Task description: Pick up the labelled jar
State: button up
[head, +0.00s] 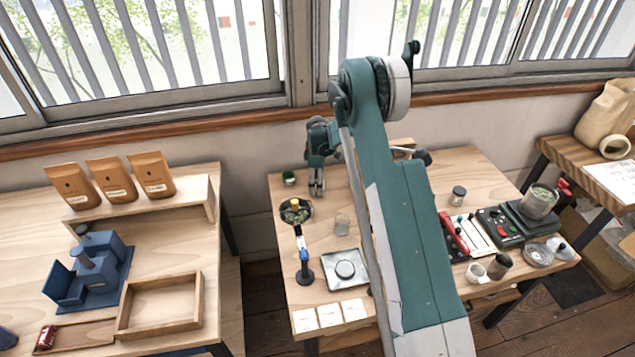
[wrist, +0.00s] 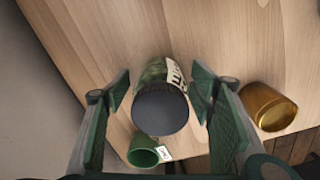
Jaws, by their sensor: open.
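In the wrist view, the labelled jar (wrist: 160,103) has a dark round lid facing the camera, a mottled green side and a pale label with dark lettering on its right side. My gripper (wrist: 159,90) is open, with one finger on each side of the jar; gaps show at both sides, and I cannot tell whether either fingertip touches it. In the head view, my gripper (head: 316,188) points down over the back left of the middle table. I cannot pick out the jar there; it seems hidden by the gripper.
A green cup with a small tag (wrist: 143,152) stands close to the jar, and a golden-brown cup (wrist: 268,107) is to the right.

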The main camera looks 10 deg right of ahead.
jog(key=c, duration=1.1)
jog(key=shift+r, duration=0.15)
jog(key=shift+r, duration=4.85)
